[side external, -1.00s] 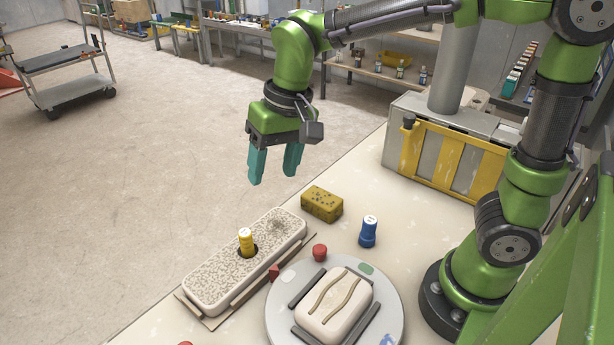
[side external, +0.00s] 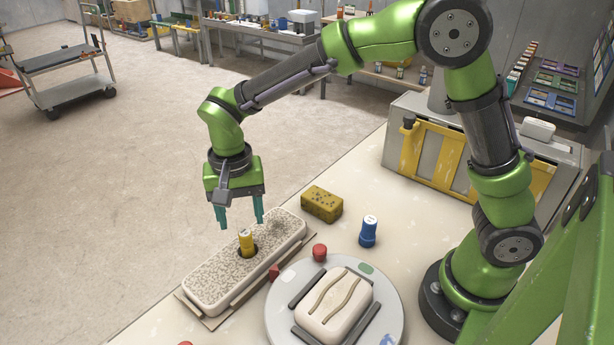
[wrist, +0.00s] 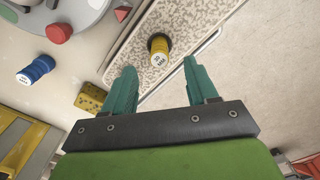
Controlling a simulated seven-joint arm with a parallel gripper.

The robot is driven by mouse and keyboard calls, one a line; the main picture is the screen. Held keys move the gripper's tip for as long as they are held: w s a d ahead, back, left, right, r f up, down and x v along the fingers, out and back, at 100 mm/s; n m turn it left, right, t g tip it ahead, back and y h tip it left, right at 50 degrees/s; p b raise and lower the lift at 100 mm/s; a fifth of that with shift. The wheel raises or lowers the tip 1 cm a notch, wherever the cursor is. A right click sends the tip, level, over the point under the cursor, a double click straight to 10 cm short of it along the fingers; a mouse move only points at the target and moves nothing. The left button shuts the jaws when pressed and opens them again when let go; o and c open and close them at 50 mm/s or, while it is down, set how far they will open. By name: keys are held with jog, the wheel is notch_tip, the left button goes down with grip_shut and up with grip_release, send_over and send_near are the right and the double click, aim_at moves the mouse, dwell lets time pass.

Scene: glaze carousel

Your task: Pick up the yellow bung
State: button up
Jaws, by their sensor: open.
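The yellow bung (side external: 246,241) stands upright in a dark round hole in the long speckled block (side external: 205,283). It has a white marked top. In the wrist view the bung (wrist: 159,55) shows beyond and between my two fingertips. My gripper (side external: 241,222) is open and empty, with teal fingers pointing down. In the side view it is near the bung and seems a little above and behind it, not touching. In the wrist view my gripper (wrist: 157,68) has a clear gap between its fingers.
A blue bung (side external: 368,232) stands to the right, near a yellow sponge (side external: 322,204). A red knob (side external: 320,252) is beside the round grey turntable (side external: 392,318), which bears a cream block (side external: 334,304). The table's left edge lies beyond the speckled block.

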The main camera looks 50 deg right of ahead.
aim_at(244, 232)
jog(key=shift+d+f, duration=0.15)
jog(key=shift+f, duration=3)
jog(key=shift+c, duration=0.2)
jog(key=shift+w, duration=0.1)
grip_shut()
notch_tip(244, 232, up, 14)
jog(key=shift+d, duration=0.1)
